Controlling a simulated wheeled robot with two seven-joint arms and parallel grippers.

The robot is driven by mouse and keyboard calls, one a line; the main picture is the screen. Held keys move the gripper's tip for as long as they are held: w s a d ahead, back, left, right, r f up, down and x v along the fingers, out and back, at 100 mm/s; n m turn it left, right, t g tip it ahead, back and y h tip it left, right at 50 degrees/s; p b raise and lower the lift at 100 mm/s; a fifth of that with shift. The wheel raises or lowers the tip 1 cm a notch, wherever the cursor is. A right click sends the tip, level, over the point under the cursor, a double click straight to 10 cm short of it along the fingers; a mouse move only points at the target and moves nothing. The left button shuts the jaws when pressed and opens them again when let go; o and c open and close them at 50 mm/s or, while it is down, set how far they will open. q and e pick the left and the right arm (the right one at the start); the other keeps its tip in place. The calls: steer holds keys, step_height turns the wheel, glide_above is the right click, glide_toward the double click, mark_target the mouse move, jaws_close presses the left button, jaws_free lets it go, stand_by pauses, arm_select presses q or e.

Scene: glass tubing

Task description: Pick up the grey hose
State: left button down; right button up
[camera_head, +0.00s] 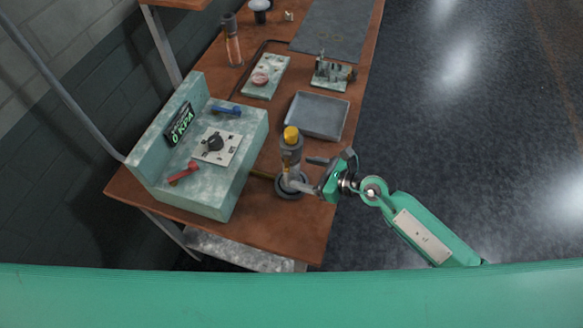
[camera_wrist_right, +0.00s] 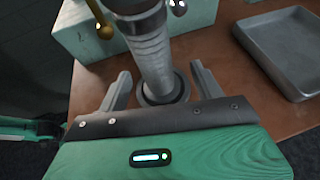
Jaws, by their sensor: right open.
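The grey hose (camera_head: 292,174) stands upright near the front right of the brown table, with its foot in a dark round base. A dark grey cylinder with a yellow cap (camera_head: 291,137) is above it. In the right wrist view the hose (camera_wrist_right: 153,58) looks pale and ribbed, running up into a darker collar at the top edge. My right gripper (camera_head: 303,172) is open, its two fingers apart on either side of the hose; the fingers also show in the wrist view (camera_wrist_right: 161,72). I cannot tell whether either touches it. My left gripper is not in view.
A green-grey console (camera_head: 231,185) with a dial, a red handle and a blue handle stands to the left. A grey tray (camera_head: 318,116) lies just behind the hose. Small fixtures and a glass tube (camera_head: 233,47) stand farther back. The table's right edge is close.

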mark_target(299, 172)
steer(key=x, duration=0.1)
steer(key=p+x, duration=0.1)
steer(key=x, duration=0.1)
steer(key=p+x, duration=0.1)
steer(key=shift+s+a+r, duration=0.15)
steer(key=shift+a+r, duration=0.1)
steer(key=shift+a, duration=0.15)
steer(key=shift+a+f, duration=0.2)
steer(key=c, duration=1.4)
steer(key=shift+r, duration=0.15)
